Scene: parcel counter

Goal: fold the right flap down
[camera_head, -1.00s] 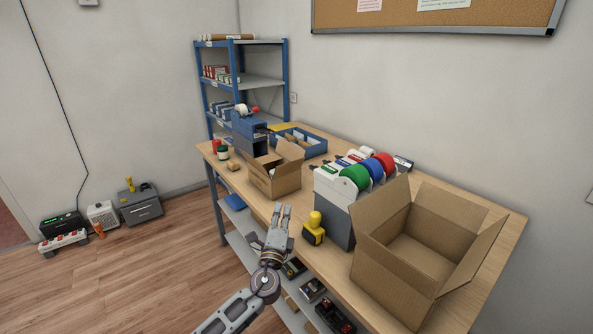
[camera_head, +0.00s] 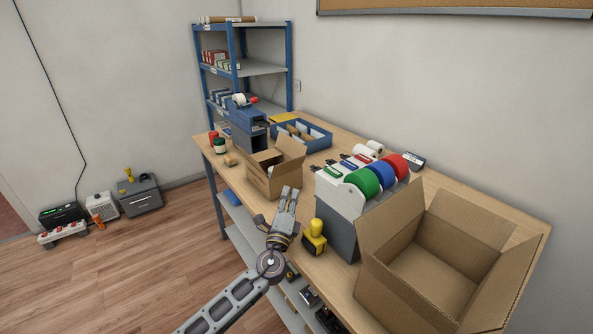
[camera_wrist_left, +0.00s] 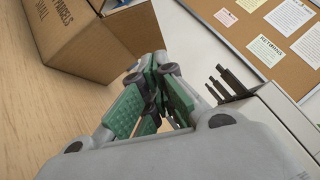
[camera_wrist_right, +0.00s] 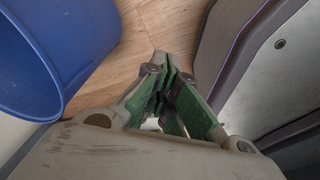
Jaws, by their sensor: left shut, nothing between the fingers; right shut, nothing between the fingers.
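A small cardboard box (camera_head: 258,180) stands open on the table, with one flap (camera_head: 290,146) raised at its far right and another flap (camera_head: 262,156) at the left. Its printed side (camera_wrist_left: 62,30) fills the upper left of the left wrist view. My left gripper (camera_head: 289,190) is shut and empty, close to the box's near right side; I cannot tell if it touches. Its fingers (camera_wrist_left: 155,95) hide part of the box. My right gripper (camera_wrist_right: 165,75) is shut and empty, away from the boxes, above the floor. The head view does not show it.
A large open box (camera_head: 440,262) stands at the right, flaps up. Between the boxes are a grey tape dispenser (camera_head: 342,215) with coloured rolls and a yellow-black stamp (camera_head: 314,238). A blue tray (camera_head: 303,135) lies behind. A blue bin (camera_wrist_right: 60,50) is beside my right gripper.

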